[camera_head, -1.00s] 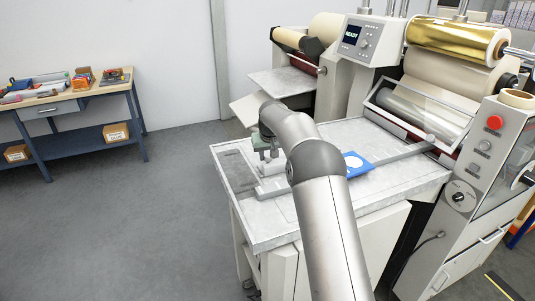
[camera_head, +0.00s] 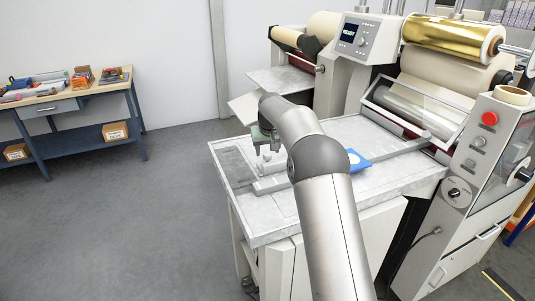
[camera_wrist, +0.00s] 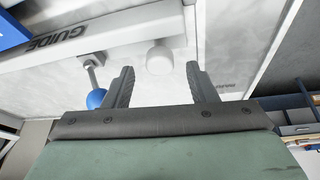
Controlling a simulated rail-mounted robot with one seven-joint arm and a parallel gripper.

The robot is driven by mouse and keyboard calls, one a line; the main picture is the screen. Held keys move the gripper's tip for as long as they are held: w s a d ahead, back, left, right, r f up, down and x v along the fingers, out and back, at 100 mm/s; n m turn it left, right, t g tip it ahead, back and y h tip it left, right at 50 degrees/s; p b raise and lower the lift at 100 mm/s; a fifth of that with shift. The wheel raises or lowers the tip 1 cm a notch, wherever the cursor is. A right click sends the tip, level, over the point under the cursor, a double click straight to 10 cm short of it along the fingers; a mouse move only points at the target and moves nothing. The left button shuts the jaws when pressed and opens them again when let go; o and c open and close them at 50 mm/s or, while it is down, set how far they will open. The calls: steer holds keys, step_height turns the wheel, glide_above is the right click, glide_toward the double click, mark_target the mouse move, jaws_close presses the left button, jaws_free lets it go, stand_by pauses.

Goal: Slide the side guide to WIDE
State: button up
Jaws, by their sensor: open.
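The side guide (camera_head: 398,149) is a long grey bar across the pale feed table (camera_head: 232,180), and its near part is partly hidden by my arm. In the wrist view the guide (camera_wrist: 110,30) carries the word GUIDE. A white rounded knob (camera_wrist: 159,58) stands beside the bar. A blue ball (camera_wrist: 96,98) on a short metal rod sits by my left finger. My gripper (camera_head: 266,150) is over the table's left part. In the wrist view my gripper (camera_wrist: 160,80) is open, with the white knob showing between and beyond its fingertips. I see no contact.
A blue piece with a white disc (camera_head: 357,160) lies on the table by the guide. The laminating machine's rollers (camera_head: 430,85) and control panel (camera_head: 364,38) rise behind, and a side cabinet (camera_head: 478,160) stands right. A workbench (camera_head: 70,92) stands far left. The floor between is clear.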

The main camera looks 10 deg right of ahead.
steer(key=b+v, duration=0.1)
steer(key=v, duration=1.4)
steer(key=shift+w, duration=0.1)
steer(key=s+f+g, duration=0.1)
steer(key=s+f, duration=0.4)
steer(key=s, duration=1)
steer(key=s+f+g, duration=0.1)
steer(key=s+f, duration=0.5)
steer(key=s, duration=1)
steer(key=s+f+g, duration=0.2)
steer(key=s+f, duration=0.3)
steer(key=s, duration=1)
steer(key=shift+s+f+m, duration=0.2)
steer(key=shift+f+m, duration=0.05)
steer(key=shift+m, duration=0.05)
steer(key=shift+c, duration=0.3)
